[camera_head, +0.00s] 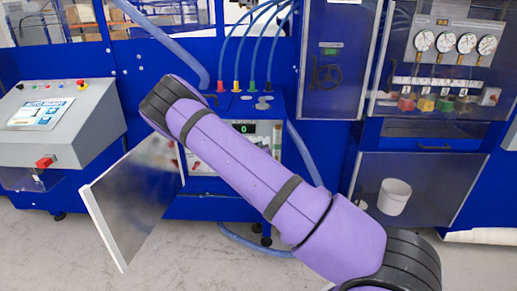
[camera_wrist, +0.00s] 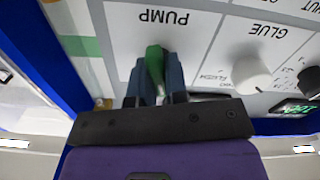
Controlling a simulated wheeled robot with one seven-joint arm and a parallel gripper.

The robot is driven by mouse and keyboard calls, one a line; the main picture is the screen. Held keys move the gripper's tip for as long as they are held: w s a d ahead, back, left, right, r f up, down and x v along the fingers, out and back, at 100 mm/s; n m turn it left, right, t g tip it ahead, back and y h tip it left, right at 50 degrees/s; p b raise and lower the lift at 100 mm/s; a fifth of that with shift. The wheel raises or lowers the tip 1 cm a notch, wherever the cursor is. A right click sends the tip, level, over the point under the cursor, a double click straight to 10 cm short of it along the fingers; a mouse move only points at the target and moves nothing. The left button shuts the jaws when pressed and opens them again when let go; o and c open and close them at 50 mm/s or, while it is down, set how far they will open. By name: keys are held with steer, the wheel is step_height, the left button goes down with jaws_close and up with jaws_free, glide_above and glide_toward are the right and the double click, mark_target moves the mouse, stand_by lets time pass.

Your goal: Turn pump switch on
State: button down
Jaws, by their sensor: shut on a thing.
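The pump switch (camera_wrist: 155,66) is a green knob under the upside-down PUMP label in the wrist view. My gripper (camera_wrist: 157,75) has its two dark fingers on either side of the green knob and is shut on it. In the head view my purple arm reaches to the blue cabinet and hides the pump switch and my gripper. The control panel (camera_head: 200,160) shows only in part behind my arm, with a green digit display (camera_head: 243,128).
A white GLUE knob (camera_wrist: 250,75) sits beside the pump switch. An open cabinet door (camera_head: 130,200) stands out at the left of my arm. A grey console (camera_head: 85,125) is further left. Hoses (camera_head: 303,155) run near the cabinet, and a white bucket (camera_head: 395,196) stands at the right.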

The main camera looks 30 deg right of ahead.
steer(key=m, duration=0.4)
steer(key=shift+d+m, duration=0.15)
steer(key=shift+m, duration=0.15)
steer(key=shift+s+m, duration=0.1)
steer(key=shift+m, duration=2.2)
steer(key=c, duration=1.1)
jaws_free()
steer(key=shift+c, duration=0.2)
steer(key=shift+s, duration=0.1)
steer(key=v, duration=1)
steer(key=shift+s+a, duration=0.25)
steer(key=shift+a, duration=0.05)
